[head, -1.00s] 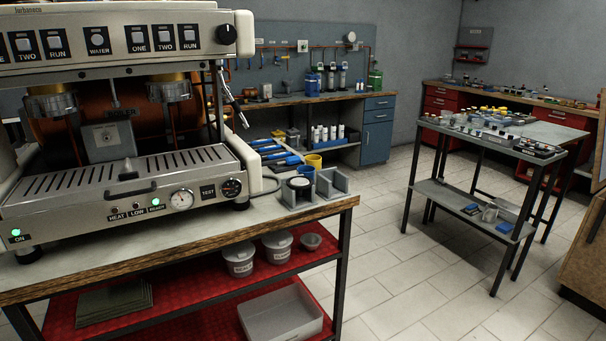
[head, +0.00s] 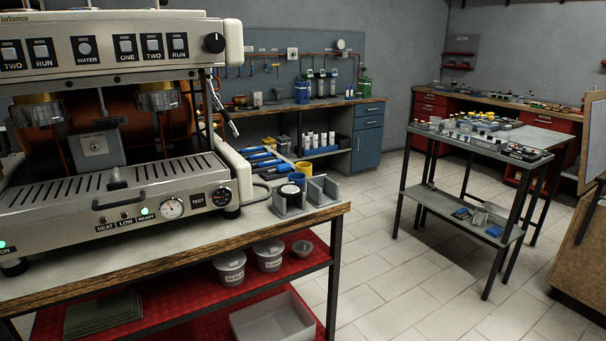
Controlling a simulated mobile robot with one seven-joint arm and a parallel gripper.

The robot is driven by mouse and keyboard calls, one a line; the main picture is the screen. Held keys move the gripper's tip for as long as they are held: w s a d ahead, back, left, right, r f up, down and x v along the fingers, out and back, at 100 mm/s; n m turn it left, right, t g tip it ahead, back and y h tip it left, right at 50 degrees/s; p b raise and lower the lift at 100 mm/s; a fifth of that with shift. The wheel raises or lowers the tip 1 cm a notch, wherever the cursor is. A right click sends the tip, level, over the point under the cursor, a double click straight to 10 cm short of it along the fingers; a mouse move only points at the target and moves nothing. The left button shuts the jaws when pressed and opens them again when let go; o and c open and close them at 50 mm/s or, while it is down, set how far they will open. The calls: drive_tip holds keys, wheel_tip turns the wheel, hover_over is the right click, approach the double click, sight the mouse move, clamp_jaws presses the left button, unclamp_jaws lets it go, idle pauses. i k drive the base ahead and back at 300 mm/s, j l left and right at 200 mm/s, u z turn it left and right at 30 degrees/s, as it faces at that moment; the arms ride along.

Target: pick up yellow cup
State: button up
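The yellow cup (head: 304,168) stands near the back right part of the counter with the espresso machine, right of the blue-handled tools. A blue cup (head: 296,178) stands just in front of it and hides its lower part. The grey bracket-like holders (head: 308,194) are in front of both cups. My gripper is not in view.
The espresso machine (head: 110,190) fills the left of the counter (head: 190,238). Blue-handled tools (head: 266,158) lie behind the holders. Tiled floor (head: 375,255) between counter and table is clear.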

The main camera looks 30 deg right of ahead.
sight(304, 172)
drive_tip(key=i+l+z, duration=0.2)
drive_tip(key=l, duration=0.4)
drive_tip(key=i+l+z, duration=0.15)
drive_tip(key=i+l, duration=0.2)
drive_tip(key=l, duration=0.15)
drive_tip(key=i+l+z, duration=0.2)
drive_tip(key=i+l, duration=0.15)
drive_tip(key=l, duration=0.15)
drive_tip(key=i+l+z, duration=0.15)
drive_tip(key=i+l, duration=0.2)
drive_tip(key=i+z, duration=0.3)
drive_tip(key=i, duration=0.3)
